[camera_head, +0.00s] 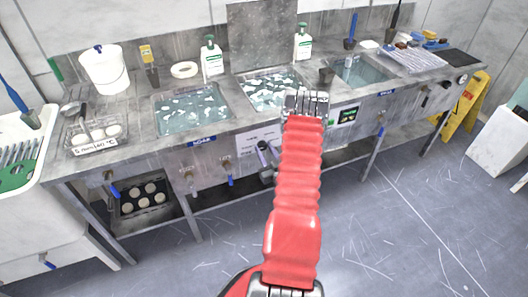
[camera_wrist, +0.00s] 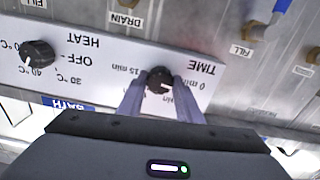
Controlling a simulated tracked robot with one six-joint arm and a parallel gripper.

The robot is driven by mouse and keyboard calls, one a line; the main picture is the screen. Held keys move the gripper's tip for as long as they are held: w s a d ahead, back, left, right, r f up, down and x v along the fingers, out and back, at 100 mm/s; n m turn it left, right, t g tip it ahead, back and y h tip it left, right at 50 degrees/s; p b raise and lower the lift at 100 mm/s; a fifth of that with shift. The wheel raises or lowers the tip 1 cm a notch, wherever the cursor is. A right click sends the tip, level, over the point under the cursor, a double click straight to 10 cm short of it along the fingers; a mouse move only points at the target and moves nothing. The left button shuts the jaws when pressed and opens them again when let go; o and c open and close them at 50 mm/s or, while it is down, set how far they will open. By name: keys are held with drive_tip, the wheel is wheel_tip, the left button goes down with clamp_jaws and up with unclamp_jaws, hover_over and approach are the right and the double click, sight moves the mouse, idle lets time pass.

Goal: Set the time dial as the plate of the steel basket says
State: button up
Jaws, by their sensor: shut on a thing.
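The steel basket (camera_head: 88,133) stands on the counter at the left in the head view, with round pale pieces in it. Its white plate (camera_head: 97,147) reads what looks like "5 min/40 °C". The black time dial (camera_wrist: 159,79) sits on a white panel in the wrist view, which shows it upside down, with "0 min" and "15 min" printed around it. My gripper (camera_wrist: 159,88) is shut on the time dial, one finger on each side. I cannot tell where the dial's pointer stands.
A black heat dial (camera_wrist: 39,54) sits beside the time dial, with OFF, 30 °C and 40 °C marks. Fill and drain valves are close by on the metal front. Water basins (camera_head: 193,108), white bottles and a bucket (camera_head: 105,70) line the counter. The floor in front is clear.

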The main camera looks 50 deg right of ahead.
drive_tip(key=m, duration=0.5)
drive_tip(key=shift+w+a+f, duration=0.1)
drive_tip(key=shift+w+a, duration=0.05)
drive_tip(key=shift+a, duration=0.05)
drive_tip(key=m, duration=0.5)
drive_tip(key=shift+a, duration=0.1)
idle(0.4)
drive_tip(key=o, duration=1.1)
drive_tip(key=shift+c, duration=0.2)
drive_tip(key=shift+d, duration=0.2)
